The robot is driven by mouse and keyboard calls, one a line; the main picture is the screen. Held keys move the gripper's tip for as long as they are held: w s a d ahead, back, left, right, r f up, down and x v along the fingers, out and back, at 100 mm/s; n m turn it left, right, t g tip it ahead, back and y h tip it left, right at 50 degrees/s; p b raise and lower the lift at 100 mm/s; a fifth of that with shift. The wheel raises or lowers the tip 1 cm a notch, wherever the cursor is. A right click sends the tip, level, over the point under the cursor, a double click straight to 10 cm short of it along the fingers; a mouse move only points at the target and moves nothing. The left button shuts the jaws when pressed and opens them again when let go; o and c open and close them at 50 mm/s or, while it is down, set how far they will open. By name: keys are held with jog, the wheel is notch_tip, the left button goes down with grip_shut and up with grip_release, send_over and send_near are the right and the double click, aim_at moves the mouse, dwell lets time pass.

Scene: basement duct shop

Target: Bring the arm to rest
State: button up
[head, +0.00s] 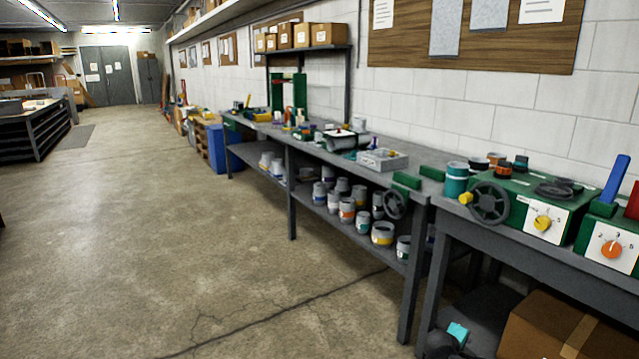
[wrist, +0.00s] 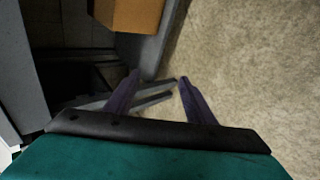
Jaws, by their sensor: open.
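My gripper (wrist: 159,77) shows in the wrist view with its two purple fingers apart and nothing between them. Behind the fingers are grey bars and the concrete floor. A teal and dark piece at the bottom of the head view, beside the cardboard box (head: 555,328), looks like part of my arm; the fingers cannot be made out there. A cardboard box (wrist: 128,14) also shows at the top of the wrist view, on a grey surface, apart from the fingers.
A long grey workbench (head: 425,178) with tools, cans and green machines runs along the right wall. A handwheel (head: 488,203) sticks out at the near bench's front. Cans (head: 383,233) stand on the lower shelf. The concrete floor (head: 170,240) to the left is clear.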

jog(key=s+a+f+m+g+y+p, duration=0.1)
jog(key=s+a+f+g+y+p, duration=0.35)
jog(key=s+a+f, duration=0.9)
jog(key=s+a+f+m+g+y+p, duration=0.1)
jog(key=s+a+f+m+g+p, duration=0.1)
jog(key=s, duration=1)
jog(key=s+a+f+m+g+y+p, duration=0.1)
jog(key=s+a+f+m+g, duration=0.4)
jog(key=s, duration=0.7)
notch_tip(320, 180, down, 3)
jog(key=a+p, duration=0.1)
jog(key=a, duration=0.2)
jog(key=shift+m+p, duration=0.3)
jog(key=shift+m, duration=0.1)
jog(key=shift+r, duration=0.1)
